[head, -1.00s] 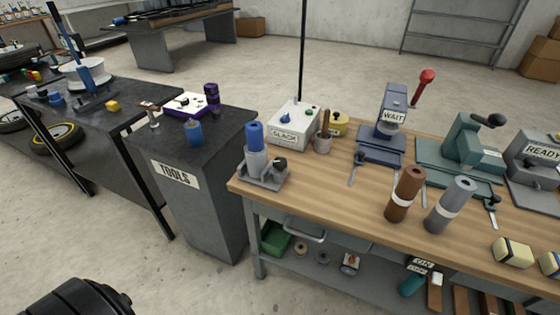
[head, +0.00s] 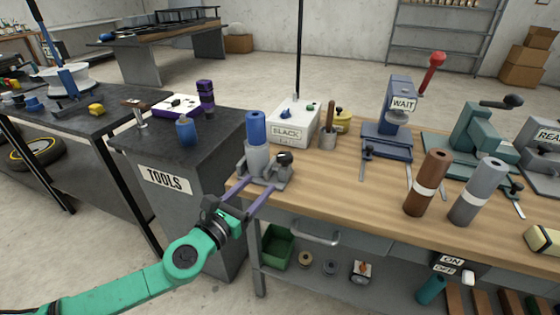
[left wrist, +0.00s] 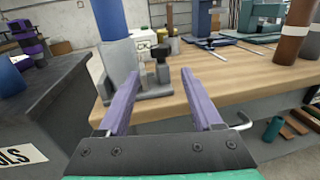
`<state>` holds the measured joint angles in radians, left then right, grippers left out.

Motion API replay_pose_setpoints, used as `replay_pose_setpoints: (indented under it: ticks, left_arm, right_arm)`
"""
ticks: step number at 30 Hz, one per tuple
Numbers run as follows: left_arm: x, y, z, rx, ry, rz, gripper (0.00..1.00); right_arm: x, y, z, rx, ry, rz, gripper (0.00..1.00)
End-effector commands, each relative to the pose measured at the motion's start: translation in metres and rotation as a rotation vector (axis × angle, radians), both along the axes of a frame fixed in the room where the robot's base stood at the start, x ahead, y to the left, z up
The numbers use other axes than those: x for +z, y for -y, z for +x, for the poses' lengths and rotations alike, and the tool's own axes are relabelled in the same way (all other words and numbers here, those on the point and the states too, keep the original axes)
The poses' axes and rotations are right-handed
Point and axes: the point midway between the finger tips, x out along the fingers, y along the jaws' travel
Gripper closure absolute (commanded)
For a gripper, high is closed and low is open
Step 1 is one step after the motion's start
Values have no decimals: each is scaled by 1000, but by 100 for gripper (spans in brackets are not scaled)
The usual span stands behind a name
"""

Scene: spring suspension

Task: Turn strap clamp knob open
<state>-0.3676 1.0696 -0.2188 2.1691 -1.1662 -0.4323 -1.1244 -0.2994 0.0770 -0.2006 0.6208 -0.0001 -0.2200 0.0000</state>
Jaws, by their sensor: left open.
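A grey clamp fixture (head: 266,176) stands at the left corner of the wooden bench, with a blue cylinder (head: 256,128) upright in its grey cup. A dark knob (head: 284,158) sits on the fixture's right side. In the left wrist view, the knob (left wrist: 160,52) shows beyond the fingers, roughly centred between them. My left gripper (head: 261,182) is open, its two purple fingers pointing at the fixture from the front. The left wrist view shows the gripper (left wrist: 161,73) empty, its fingers apart. I cannot tell whether a finger touches the fixture. My right gripper is not in view.
The wooden bench (head: 330,205) holds a white SLACK box (head: 290,128), a blue WAIT press (head: 390,130), and brown (head: 427,182) and grey (head: 478,192) cylinders. A dark TOOLS cabinet (head: 170,178) stands close on the left. A drawer handle (head: 315,234) juts from the bench front.

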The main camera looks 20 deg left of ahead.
Motion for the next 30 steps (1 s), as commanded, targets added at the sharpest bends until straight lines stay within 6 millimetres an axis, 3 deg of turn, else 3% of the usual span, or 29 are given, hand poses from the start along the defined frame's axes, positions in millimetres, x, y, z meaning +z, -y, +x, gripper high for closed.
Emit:
replay_pose_setpoints:
  ticks: [8, 19, 23, 30]
  left_arm:
    - [6, 9, 43, 5, 4, -10, 34]
    - [2, 29, 124, 3, -1, -11, 34]
    - [1, 33, 135, 1, -2, -9, 34]
    - [1, 33, 137, 1, -3, -9, 34]
  right_arm:
    - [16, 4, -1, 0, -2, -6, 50]
    - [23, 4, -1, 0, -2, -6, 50]
    - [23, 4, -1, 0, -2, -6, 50]
    - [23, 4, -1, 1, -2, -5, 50]
